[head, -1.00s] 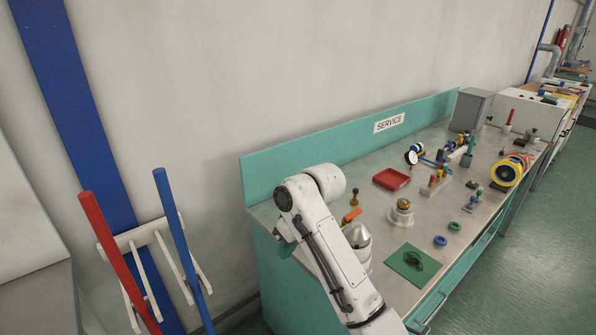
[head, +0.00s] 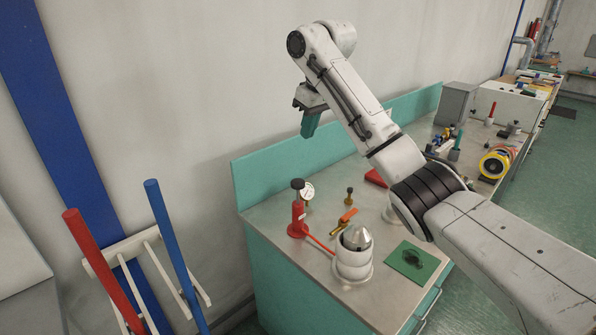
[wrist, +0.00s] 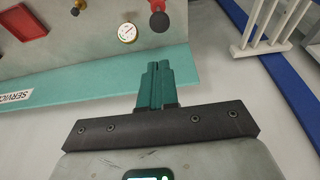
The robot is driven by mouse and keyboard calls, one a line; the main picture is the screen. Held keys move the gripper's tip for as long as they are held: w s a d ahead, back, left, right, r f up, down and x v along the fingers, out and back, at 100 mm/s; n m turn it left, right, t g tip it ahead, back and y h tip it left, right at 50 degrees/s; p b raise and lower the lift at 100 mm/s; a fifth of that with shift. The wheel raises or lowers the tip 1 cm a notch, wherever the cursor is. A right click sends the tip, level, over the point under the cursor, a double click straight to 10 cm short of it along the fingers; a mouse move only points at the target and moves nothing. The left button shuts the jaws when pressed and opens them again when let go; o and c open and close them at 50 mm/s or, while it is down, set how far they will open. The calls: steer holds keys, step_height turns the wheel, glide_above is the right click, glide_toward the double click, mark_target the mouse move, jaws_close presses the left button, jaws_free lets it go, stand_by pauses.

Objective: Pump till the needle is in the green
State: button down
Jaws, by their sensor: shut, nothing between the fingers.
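A red hand pump (head: 298,218) with a black knob on top stands upright near the left end of the bench. Its black knob (wrist: 159,21) and red part show at the top of the wrist view. The round white gauge (head: 307,191) is beside the pump; it also shows in the wrist view (wrist: 127,33). Its needle is too small to read. A red bar or hose runs from the pump's foot toward a white cylinder with a metal cone (head: 353,257). My gripper (head: 309,128), with green fingers (wrist: 155,83), is shut and empty, raised above the bench's back panel, apart from the pump.
An orange-handled brass valve (head: 342,222) and a small brass fitting (head: 349,196) lie near the pump. A green mat (head: 432,266) is at the front edge. A red tray (wrist: 22,22) is farther along. The teal back panel (head: 268,172) borders the bench.

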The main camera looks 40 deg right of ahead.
steer(key=p, duration=0.2)
glide_above(298, 180)
steer(key=s, duration=0.1)
step_height(298, 180, down, 12)
steer(key=shift+f, duration=0.85)
